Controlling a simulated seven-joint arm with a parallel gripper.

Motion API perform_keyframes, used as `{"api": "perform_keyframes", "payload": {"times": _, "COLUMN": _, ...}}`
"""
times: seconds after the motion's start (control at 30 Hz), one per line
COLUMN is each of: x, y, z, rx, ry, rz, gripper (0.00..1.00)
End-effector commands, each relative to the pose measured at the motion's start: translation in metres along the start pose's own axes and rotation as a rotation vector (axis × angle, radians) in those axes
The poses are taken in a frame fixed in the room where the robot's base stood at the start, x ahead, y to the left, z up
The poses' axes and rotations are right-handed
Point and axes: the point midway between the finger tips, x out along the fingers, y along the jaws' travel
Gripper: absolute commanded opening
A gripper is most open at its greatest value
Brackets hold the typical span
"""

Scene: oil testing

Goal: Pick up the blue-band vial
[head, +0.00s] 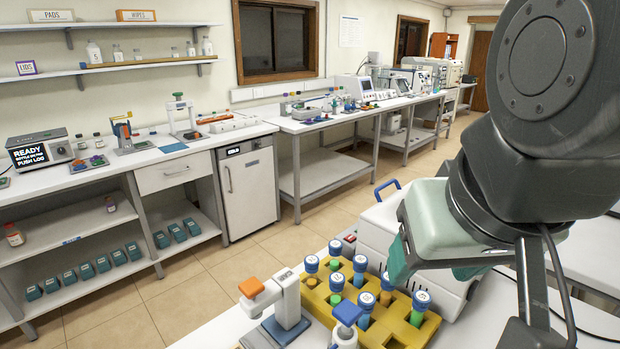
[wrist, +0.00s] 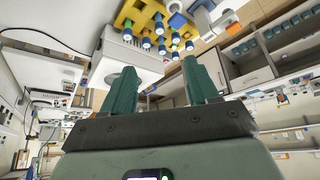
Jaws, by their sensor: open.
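Several vials with blue caps stand upright in a yellow rack (head: 428,327) at the bottom of the head view. Some contents look green, others orange or blue. My gripper (head: 432,270) is open and empty, above and to the right of the rack. In the wrist view its two teal fingers (wrist: 158,72) stand apart with nothing between them. The rack (wrist: 143,14) and vials (wrist: 161,40) show beyond the fingertips, at the top.
A white box-shaped device (head: 375,235) with a blue handle stands right behind the rack. Benches with instruments line the wall.

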Motion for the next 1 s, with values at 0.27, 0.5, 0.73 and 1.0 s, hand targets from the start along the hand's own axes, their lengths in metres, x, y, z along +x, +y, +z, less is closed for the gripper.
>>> {"api": "perform_keyframes", "payload": {"times": 0.27, "x": 0.026, "y": -0.011, "z": -0.025, "rx": -0.08, "ry": -0.069, "rz": -0.009, "gripper": 0.59}}
{"api": "perform_keyframes", "payload": {"times": 0.5, "x": 0.104, "y": -0.051, "z": -0.065, "rx": -0.273, "ry": -0.204, "rz": -0.043, "gripper": 0.59}}
{"api": "perform_keyframes", "payload": {"times": 0.73, "x": 0.198, "y": -0.104, "z": -0.071, "rx": -0.464, "ry": -0.329, "rz": -0.097, "gripper": 0.59}}
{"api": "perform_keyframes", "payload": {"times": 1.0, "x": 0.293, "y": -0.158, "z": -0.039, "rx": -0.634, "ry": -0.441, "rz": -0.163, "gripper": 0.59}}
